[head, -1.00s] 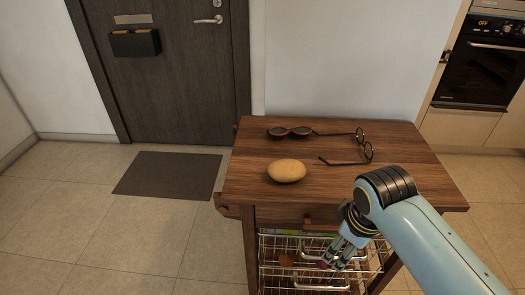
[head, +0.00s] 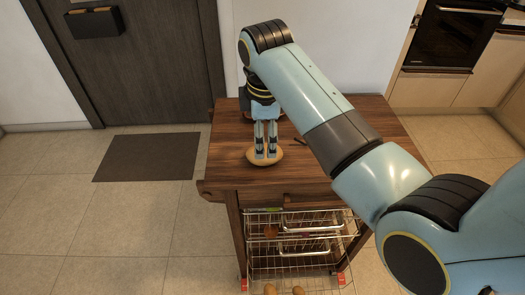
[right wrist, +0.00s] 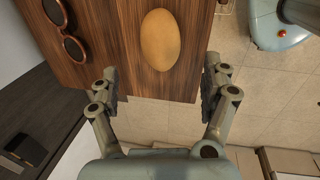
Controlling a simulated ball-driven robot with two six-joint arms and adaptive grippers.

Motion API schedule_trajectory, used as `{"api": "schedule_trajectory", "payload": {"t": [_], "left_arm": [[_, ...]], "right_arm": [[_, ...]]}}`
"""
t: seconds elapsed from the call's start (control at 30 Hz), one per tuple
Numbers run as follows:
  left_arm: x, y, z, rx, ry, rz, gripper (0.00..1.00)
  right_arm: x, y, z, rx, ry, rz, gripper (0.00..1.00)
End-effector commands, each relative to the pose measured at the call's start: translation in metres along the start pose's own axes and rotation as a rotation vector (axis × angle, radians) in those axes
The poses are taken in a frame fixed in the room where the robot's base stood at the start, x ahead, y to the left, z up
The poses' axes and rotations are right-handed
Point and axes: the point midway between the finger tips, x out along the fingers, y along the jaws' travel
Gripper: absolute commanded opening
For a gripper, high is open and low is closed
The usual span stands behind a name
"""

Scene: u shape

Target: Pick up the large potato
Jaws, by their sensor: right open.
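The large potato (head: 251,155) lies on the wooden top of the cart (head: 225,135), near its front left edge. My right gripper (head: 266,156) is over it, pointing down, with its fingers partly covering it in the head view. In the right wrist view the tan, oval potato (right wrist: 160,40) lies ahead, in line with the gap between the widely spread fingers (right wrist: 160,68). The gripper is open and empty. Whether the fingers touch the potato cannot be told. My left gripper is not in view.
Dark round-lensed glasses (right wrist: 75,48) lie on the cart top beside the potato; my right arm hides most of that area in the head view. Wire baskets (head: 300,243) hang below, with small brown potatoes (head: 270,289) low down. A dark mat (head: 146,157) lies left on the floor.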

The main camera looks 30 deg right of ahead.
Motion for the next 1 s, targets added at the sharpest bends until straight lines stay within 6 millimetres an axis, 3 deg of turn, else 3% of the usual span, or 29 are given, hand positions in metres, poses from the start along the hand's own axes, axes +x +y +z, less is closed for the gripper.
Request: {"api": "schedule_trajectory", "payload": {"t": [0.1,0.27,0.6,0.87,1.0], "left_arm": [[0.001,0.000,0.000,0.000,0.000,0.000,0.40],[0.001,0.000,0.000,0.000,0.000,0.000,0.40],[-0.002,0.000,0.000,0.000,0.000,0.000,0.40],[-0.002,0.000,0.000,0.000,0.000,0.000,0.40],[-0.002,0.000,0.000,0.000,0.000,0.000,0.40]], "right_arm": [[0.019,0.000,0.001,0.000,-0.001,-0.002,0.81],[0.031,0.000,0.001,0.001,0.000,0.001,0.81],[0.077,-0.001,0.005,0.003,0.000,0.001,0.81],[0.080,-0.001,0.005,0.003,0.001,0.002,0.81],[0.080,-0.001,0.005,0.003,0.001,0.002,0.64]]}}
